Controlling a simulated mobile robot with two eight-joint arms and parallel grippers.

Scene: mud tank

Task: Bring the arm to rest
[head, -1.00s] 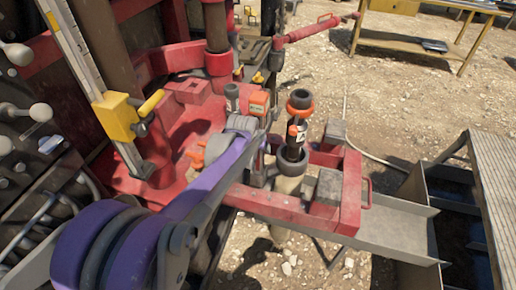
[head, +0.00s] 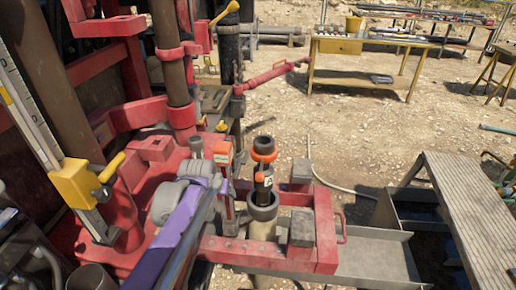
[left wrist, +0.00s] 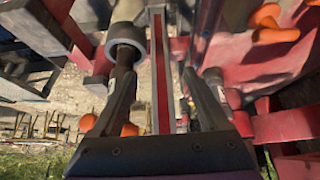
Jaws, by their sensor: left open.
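My left arm (head: 175,235), purple and grey, reaches from the bottom of the head view over the red rig frame. Its fingers are hard to make out there. In the left wrist view my left gripper (left wrist: 160,80) is open, with its two dark fingers well apart. A narrow red bar with pale edges (left wrist: 160,60) shows between the fingers; whether they touch it cannot be told. My right gripper is in neither view.
A red frame (head: 325,230) with grey blocks surrounds a dark tool with an orange collar (head: 264,150), right of my arm. A yellow clamp (head: 75,183) stands left. A grey walkway (head: 465,215) is at right. Open gravel lies beyond, before a yellow table (head: 365,75).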

